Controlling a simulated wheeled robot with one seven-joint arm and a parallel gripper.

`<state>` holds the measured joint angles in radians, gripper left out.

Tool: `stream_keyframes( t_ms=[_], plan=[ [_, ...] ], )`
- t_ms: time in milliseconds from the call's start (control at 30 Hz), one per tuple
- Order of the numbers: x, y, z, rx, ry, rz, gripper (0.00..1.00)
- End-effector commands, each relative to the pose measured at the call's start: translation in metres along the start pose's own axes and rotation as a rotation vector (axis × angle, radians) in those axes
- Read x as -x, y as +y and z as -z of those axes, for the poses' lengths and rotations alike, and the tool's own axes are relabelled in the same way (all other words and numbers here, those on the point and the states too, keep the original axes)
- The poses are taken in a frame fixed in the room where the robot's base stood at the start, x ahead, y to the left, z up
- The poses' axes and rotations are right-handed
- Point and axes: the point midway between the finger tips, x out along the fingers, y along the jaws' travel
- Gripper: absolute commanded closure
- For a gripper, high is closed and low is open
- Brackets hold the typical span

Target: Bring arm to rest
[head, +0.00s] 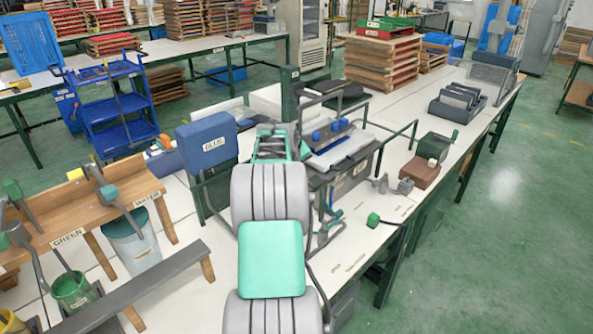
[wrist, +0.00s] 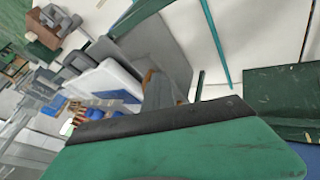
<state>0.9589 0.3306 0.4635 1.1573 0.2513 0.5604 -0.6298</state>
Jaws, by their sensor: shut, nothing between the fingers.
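My arm reaches forward over the white worktable from the bottom middle of the head view, with grey ribbed links and a green cover. Its far end is over the table, beside the grey press-like fixture (head: 340,150) with blue knobs. My gripper (wrist: 163,90) shows in the wrist view past a green housing with a dark edge. Its fingers look close together, with nothing seen between them. In the head view the fingertips are hidden behind the arm.
A wooden rack (head: 85,215) with brushes and buckets is at the left. A brown block (head: 419,172) and small grey parts (head: 405,186) lie right of the fixture. Green floor (head: 530,200) is open at the right.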

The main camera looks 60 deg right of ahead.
Motion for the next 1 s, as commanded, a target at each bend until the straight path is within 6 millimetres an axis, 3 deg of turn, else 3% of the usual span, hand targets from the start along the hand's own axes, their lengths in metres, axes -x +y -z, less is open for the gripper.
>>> stream_keyframes(
  t_ms=[100,400,667,767,867,1000],
  plan=[
    [0.021,0.007,0.003,-0.008,0.004,-0.011,1.0],
    [0.088,-0.002,0.006,0.001,0.004,-0.002,1.0],
    [0.105,-0.012,0.007,0.007,0.006,0.008,1.0],
    [0.126,-0.045,0.014,0.028,0.023,0.051,1.0],
    [0.167,-0.108,0.017,0.068,0.048,0.135,1.0],
    [0.238,-0.209,-0.007,0.142,0.066,0.28,1.0]
  ],
)
